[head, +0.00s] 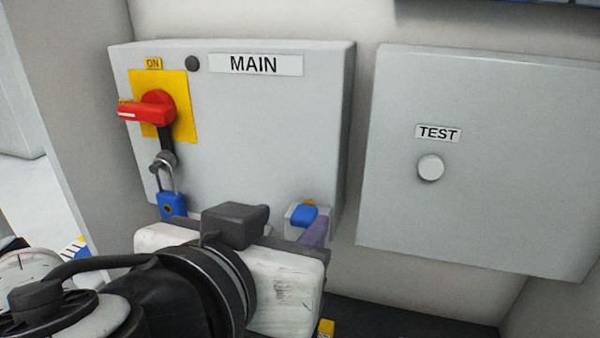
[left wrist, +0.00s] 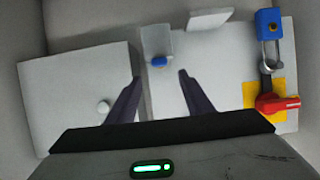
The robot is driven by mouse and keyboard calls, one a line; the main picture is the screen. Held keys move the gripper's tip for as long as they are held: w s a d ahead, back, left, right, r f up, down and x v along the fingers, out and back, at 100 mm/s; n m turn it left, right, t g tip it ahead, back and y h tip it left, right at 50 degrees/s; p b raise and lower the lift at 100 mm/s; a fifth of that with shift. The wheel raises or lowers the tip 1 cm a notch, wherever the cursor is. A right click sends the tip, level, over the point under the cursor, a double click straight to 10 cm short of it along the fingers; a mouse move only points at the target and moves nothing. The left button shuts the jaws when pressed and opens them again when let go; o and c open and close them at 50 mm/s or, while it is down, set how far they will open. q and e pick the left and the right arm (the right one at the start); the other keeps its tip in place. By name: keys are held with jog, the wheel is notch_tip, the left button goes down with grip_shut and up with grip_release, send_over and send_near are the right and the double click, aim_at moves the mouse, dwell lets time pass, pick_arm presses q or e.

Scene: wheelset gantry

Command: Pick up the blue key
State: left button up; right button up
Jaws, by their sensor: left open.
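The blue key (head: 303,215) sits in a small pale holder (head: 291,222) at the lower right of the grey MAIN box. In the left wrist view the blue key (left wrist: 159,61) shows beyond the fingers, roughly between their tips, with the holder (left wrist: 157,41) around and behind it. My left gripper (head: 317,231) is open and empty, close to the key. In the left wrist view the gripper (left wrist: 160,74) has its two dark fingers spread apart, with a gap to the key. In the head view my gripper body hides part of the area below the holder. My right gripper is not in view.
The MAIN box (head: 255,130) carries a red switch handle (head: 146,111) on a yellow plate and a blue padlock (head: 172,204) hanging at left. A TEST box (head: 490,160) with a round white button (head: 431,167) is at right. A gap separates the boxes.

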aim_at(302, 215)
pick_arm(q)
jog(key=p+x, duration=0.2)
jog(key=f+p+x, duration=0.1)
jog(key=p+x, duration=0.1)
jog(key=shift+a, duration=0.15)
jog(key=shift+w+f, duration=0.2)
jog(key=shift+w, duration=0.1)
jog(key=c, duration=1)
jog(key=shift+c, duration=0.7)
jog(key=shift+r, duration=0.15)
